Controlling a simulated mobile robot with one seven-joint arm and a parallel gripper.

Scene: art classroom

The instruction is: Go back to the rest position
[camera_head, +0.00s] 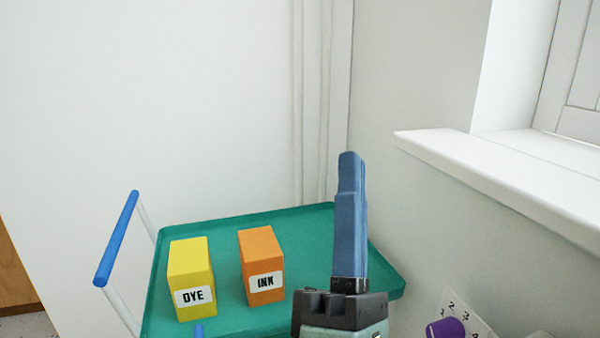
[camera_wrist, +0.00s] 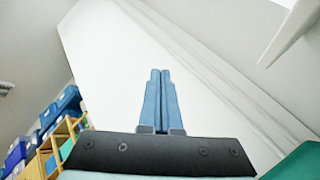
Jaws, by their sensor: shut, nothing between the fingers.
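My gripper (camera_head: 349,158) points upward in front of the right part of a green tray trolley in the head view. Its blue fingers are together with nothing between them. The wrist view also shows my gripper (camera_wrist: 160,72), with the two fingers side by side and touching, against a white wall or panel. The gripper hides a part of the tray behind it.
The green tray (camera_head: 310,222) carries a yellow DYE box (camera_head: 190,265) and an orange INK box (camera_head: 261,262). Its blue handle (camera_head: 116,238) is at left. A white sill (camera_head: 500,175) juts out at right, above a purple knob (camera_head: 445,328). Shelves with blue bins (camera_wrist: 45,150) show in the wrist view.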

